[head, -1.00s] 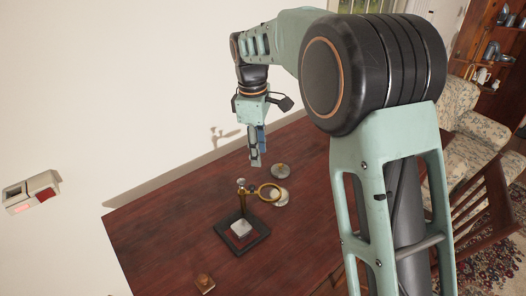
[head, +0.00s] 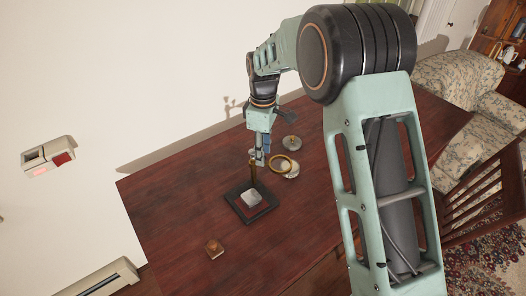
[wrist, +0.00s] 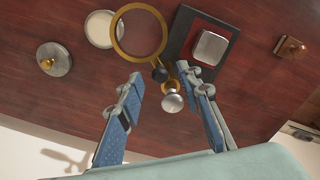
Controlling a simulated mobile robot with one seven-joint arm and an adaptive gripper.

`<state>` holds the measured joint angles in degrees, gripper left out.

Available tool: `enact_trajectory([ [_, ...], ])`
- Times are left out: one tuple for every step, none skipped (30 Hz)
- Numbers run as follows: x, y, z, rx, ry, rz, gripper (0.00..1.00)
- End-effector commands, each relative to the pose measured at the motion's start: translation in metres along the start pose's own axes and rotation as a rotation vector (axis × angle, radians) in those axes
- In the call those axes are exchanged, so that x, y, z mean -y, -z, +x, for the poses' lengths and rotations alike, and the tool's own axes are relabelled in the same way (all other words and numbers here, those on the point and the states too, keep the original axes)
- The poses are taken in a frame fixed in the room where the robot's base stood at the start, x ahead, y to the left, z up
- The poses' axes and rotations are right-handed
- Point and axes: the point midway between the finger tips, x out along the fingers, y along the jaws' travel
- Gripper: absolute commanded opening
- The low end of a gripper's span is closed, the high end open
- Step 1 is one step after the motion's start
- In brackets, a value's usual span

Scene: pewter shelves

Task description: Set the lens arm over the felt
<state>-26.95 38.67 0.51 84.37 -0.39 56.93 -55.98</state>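A silver knob (wrist: 172,102) tops the post. The ring is off to the side of the pad, towards a pale round dish (wrist: 100,29). My gripper (head: 259,159) points down at the post top. In the wrist view its blue-padded fingers (wrist: 160,82) are apart, with the silver knob between them.
A round metal lid-like piece with a knob (head: 291,142) lies behind the dish. A small wooden block with a knob (head: 214,248) sits near the table's front left. The red-brown table (head: 175,215) is otherwise clear there. A wall (head: 130,80) runs behind it.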

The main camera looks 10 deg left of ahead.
Motion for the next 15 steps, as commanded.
enact_trajectory([
  [0.0002,0.0,0.0013,0.0,0.0,0.0,0.33],
  [0.0002,0.0,0.0016,0.0,0.0,0.0,0.33],
  [0.0002,0.0,0.0017,0.0,0.0,0.0,0.33],
  [0.0002,0.0,0.0017,0.0,0.0,0.0,0.33],
  [0.0002,0.0001,0.0016,0.0,0.0,0.0,0.33],
  [0.0002,0.0001,0.0016,0.0,0.0,0.0,0.33],
  [0.0002,0.0001,0.0016,0.0,0.0,0.0,0.33],
  [0.0002,0.0,0.0016,0.0,0.0,0.0,0.33],
  [0.0002,0.0001,0.0015,0.0,0.0,0.0,0.28],
  [0.0002,0.0,0.0015,0.0,0.0,0.0,0.25],
  [0.0002,0.0,0.0015,0.0,0.0,0.0,0.22],
  [0.0002,0.0001,0.0014,0.0,0.0,0.0,0.17],
  [0.0002,0.0001,0.0014,0.0,0.0,0.0,0.14],
  [0.0002,0.0001,0.0014,0.0,0.0,0.0,0.11],
  [0.0002,0.0001,0.0014,0.0,0.0,0.0,0.06],
])
